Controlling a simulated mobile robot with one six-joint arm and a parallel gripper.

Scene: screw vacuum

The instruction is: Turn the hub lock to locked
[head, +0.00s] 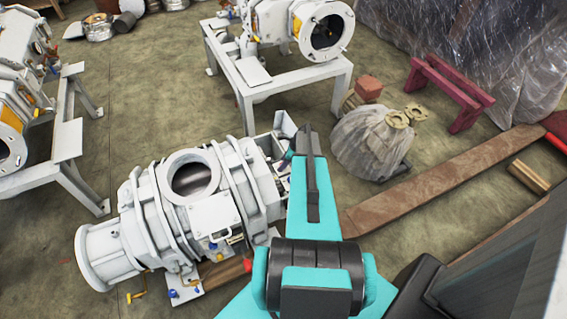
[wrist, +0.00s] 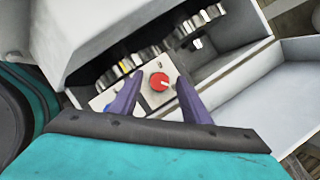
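In the wrist view a round red knob (wrist: 159,81) with a pale mark sits on a small light panel (wrist: 150,99) inside an open white housing (wrist: 100,35). It is the likely hub lock, but no label is readable. My gripper (wrist: 160,75) is open, with one purple finger on each side of the knob. I cannot tell whether either finger touches it.
Dark toothed parts and a small metal toggle surround the panel. A white tray-like wall (wrist: 290,65) stands at the right. In the head view a wrapped bundle (head: 372,147), a wooden plank (head: 440,180) and a red stand (head: 452,88) lie right of the arm.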

